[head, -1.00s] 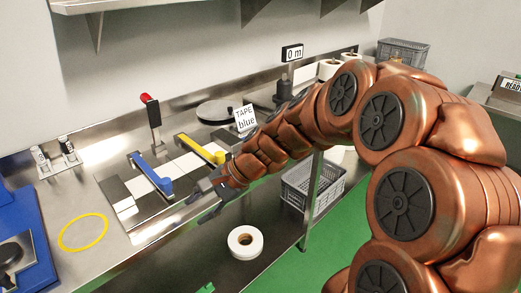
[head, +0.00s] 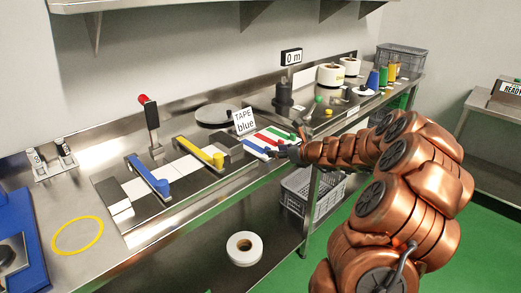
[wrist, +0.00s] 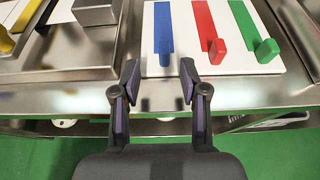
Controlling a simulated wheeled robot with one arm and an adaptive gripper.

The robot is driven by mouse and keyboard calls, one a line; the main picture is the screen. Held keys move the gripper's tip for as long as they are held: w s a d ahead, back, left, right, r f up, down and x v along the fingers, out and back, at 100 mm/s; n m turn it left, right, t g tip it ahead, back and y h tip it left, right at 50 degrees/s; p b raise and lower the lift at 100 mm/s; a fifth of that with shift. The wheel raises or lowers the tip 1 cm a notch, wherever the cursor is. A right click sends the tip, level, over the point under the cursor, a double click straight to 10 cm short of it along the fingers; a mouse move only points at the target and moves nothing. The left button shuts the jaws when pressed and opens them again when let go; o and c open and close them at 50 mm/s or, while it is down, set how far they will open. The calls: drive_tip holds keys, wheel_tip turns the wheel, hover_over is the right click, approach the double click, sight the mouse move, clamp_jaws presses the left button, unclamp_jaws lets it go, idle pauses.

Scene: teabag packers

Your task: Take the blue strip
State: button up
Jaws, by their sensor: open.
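The blue strip (wrist: 163,30) lies on a white board (wrist: 183,50) at the left of a red strip (wrist: 203,22) and a green strip (wrist: 243,22). The blue strip also shows in the head view (head: 256,148), just left of my gripper (head: 287,152). In the wrist view my gripper (wrist: 160,72) is open and empty. Its two fingertips are either side of the line of the blue strip, near the board's front edge. The strip's near end lies just ahead of the fingertips, and I see no contact.
A sign reading "TAPE blue" (head: 245,120) stands behind the strips. A metal block (wrist: 96,10) is left of the board. A yellow-handled press (head: 198,150) and a blue-handled one (head: 148,177) are further left. Coloured spools (head: 373,80) stand far right.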

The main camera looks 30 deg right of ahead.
sight(269, 148)
drive_tip(key=shift+d+p+x, duration=0.1)
drive_tip(key=shift+p+x, duration=0.1)
drive_tip(key=shift+x, duration=1.25)
drive_tip(key=shift+d+p+x, duration=0.15)
drive_tip(key=shift+p+x, duration=0.05)
drive_tip(key=shift+x, duration=1.2)
drive_tip(key=shift+r, duration=0.1)
clamp_jaws()
